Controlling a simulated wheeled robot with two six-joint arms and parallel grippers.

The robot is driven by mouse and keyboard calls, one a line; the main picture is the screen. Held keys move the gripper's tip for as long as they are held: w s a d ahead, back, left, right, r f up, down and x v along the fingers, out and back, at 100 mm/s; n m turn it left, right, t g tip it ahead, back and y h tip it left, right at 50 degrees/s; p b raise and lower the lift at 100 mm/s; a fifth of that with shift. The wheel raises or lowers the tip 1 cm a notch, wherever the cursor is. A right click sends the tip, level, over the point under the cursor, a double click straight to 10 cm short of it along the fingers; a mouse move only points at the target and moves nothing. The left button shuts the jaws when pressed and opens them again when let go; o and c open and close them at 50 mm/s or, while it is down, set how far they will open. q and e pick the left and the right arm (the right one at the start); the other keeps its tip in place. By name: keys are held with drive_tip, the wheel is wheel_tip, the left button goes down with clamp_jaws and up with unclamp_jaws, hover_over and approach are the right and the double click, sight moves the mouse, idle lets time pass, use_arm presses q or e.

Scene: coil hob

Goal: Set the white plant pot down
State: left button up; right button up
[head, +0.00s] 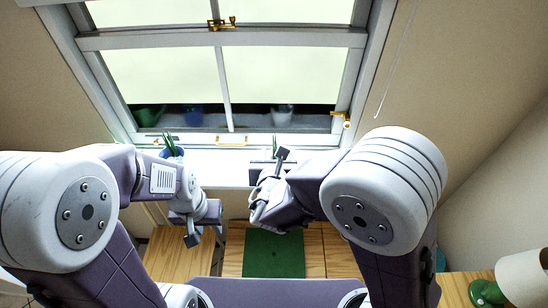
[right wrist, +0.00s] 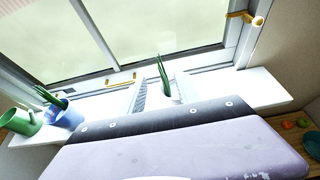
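The white plant pot (right wrist: 172,97) with long green leaves shows in the right wrist view, between the two fingers of my right gripper (right wrist: 162,92). The pot is pale against the pale sill, so I cannot tell whether the fingers touch it or whether its base rests on the sill. In the head view my right gripper (head: 270,172) is at the window sill, with the leaves (head: 275,144) just beyond it and the pot mostly hidden. My left gripper (head: 205,236) hangs lower on the left, away from the pot, and looks open and empty.
The white window sill (right wrist: 262,90) runs below the closed window. A green mat (head: 273,254) lies on the wooden worktop. A lamp (head: 520,280) stands at the right.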

drive_tip(key=shift+s+r, duration=0.2)
drive_tip(key=shift+s, duration=0.3)
drive_tip(key=s+d+f+m+g+h, duration=0.2)
drive_tip(key=d+m+h, duration=0.1)
drive_tip(key=d+m, duration=0.3)
drive_tip(key=s+d+f+m+g+h, duration=0.1)
drive_tip(key=d+f+m+g+h, duration=0.2)
drive_tip(key=d, duration=0.6)
drive_tip(key=s+d+f+m+g+y, duration=0.1)
drive_tip(key=s+f+m+g+y, duration=0.2)
drive_tip(key=m, duration=1)
drive_tip(key=s+d+f+m+g+y, duration=0.2)
drive_tip(key=s+m, duration=0.7)
drive_tip(key=m, duration=0.5)
drive_tip(key=shift+s+d+f+g+y, duration=0.25)
drive_tip(key=shift+f+g+y, duration=0.35)
drive_tip(key=shift+g, duration=0.5)
